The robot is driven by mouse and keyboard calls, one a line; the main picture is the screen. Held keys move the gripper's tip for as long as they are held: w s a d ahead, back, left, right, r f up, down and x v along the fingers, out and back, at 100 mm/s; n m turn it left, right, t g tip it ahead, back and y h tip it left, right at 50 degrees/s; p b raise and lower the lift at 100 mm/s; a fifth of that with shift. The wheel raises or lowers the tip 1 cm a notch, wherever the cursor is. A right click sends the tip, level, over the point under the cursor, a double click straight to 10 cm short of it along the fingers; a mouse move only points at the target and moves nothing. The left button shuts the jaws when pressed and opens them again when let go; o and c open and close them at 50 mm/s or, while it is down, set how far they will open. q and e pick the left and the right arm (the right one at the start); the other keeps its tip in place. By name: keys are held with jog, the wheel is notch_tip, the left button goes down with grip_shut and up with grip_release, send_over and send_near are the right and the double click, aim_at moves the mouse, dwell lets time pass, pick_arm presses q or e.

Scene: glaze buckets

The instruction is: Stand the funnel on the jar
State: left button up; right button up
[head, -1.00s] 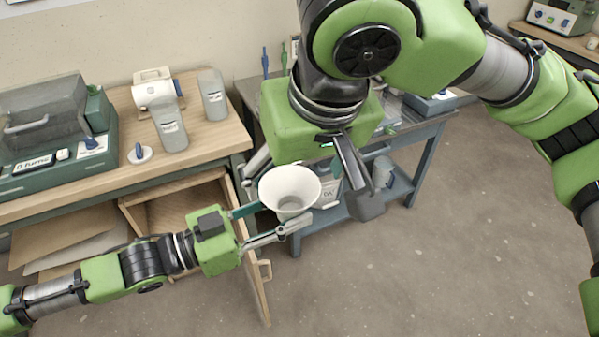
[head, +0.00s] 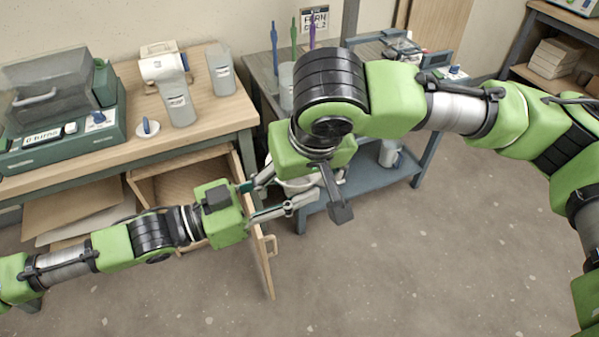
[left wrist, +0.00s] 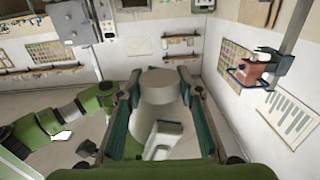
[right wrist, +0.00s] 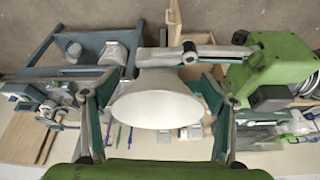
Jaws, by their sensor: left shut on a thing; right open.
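The white funnel (head: 300,184) is in my left gripper (head: 285,190), which is shut on it; the right gripper hides most of it in the head view. In the left wrist view, the funnel (left wrist: 165,88) shows between the left fingers. My right gripper (head: 305,188) is over the funnel. In the right wrist view, the funnel's wide mouth (right wrist: 156,108) lies between the open right fingers; I cannot tell whether they touch it. A pale container (head: 390,154) stands on the blue table's lower shelf; I cannot tell whether it is the jar.
A wooden bench (head: 215,125) at left carries a green machine (head: 50,150) and grey bottles (head: 178,105). A blue table (head: 425,165) holds brushes in a clear container (head: 287,85). The floor at right is clear.

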jog(key=c, duration=1)
jog(key=shift+c, duration=0.9)
pick_arm(q)
jog(key=shift+f, duration=0.15)
pick_arm(e)
jog(key=shift+c, duration=0.2)
pick_arm(q)
jog(key=o, duration=0.8)
pick_arm(e)
jog(key=shift+r, duration=0.1)
pick_arm(q)
jog(key=o, duration=0.4)
pick_arm(e)
jog(key=shift+c, duration=1)
